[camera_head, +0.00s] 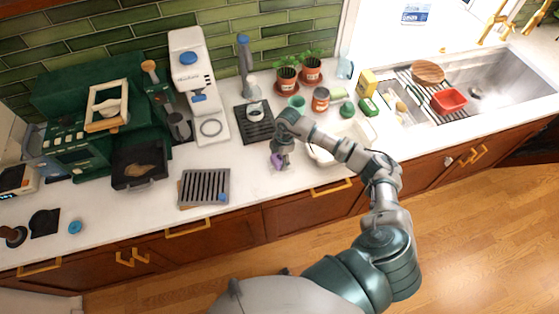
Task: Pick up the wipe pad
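A small purple thing (276,161), which may be the wipe pad, shows on or just above the white counter at the fingertips of my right gripper (281,160). The gripper points down near the counter's front edge. Its fingers partly hide the purple thing, and they are too small to tell whether they are closed on it or only beside it. My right arm reaches in from the lower right. My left gripper is not in the picture.
A slatted dark tray (204,187) lies left of the gripper, and a white tray (322,156) stands right of it, partly behind my arm. Behind are a black drip mat (247,132), potted plants (286,79) and a red tin (320,100). Bare counter lies between slatted tray and gripper.

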